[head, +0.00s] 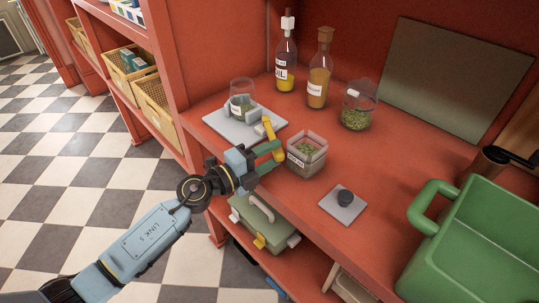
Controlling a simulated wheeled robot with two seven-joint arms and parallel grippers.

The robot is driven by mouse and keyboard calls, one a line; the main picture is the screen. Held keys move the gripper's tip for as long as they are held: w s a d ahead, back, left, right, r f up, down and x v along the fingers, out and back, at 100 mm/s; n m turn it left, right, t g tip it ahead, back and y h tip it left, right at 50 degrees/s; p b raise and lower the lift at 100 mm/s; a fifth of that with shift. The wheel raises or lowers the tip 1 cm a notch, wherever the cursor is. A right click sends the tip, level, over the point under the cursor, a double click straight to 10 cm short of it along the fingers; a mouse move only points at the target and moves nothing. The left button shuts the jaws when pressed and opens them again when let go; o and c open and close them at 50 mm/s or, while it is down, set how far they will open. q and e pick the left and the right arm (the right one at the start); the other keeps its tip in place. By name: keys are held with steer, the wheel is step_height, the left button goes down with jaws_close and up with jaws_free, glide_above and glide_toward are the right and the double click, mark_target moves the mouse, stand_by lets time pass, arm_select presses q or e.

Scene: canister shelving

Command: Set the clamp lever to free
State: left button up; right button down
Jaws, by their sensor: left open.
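The yellow clamp lever (271,136) stands at the right edge of a grey plate (246,130) on the red shelf. It leans, with its top towards the back left. A clear glass canister (242,94) with green contents sits on the plate, beside grey clamp blocks. My left gripper (272,155) is open, its green fingers at the lower part of the lever. I cannot tell whether they touch it. My right gripper is not in view.
A square glass jar (307,155) stands close right of my gripper. A grey plate with a black knob (343,201) lies in front. Two bottles (286,60) (319,70) and a tilted-lid jar (358,106) stand behind. A green crate (478,240) fills the right.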

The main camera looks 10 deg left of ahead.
arm_select(q)
steer(key=shift+c, duration=0.3)
jaws_close()
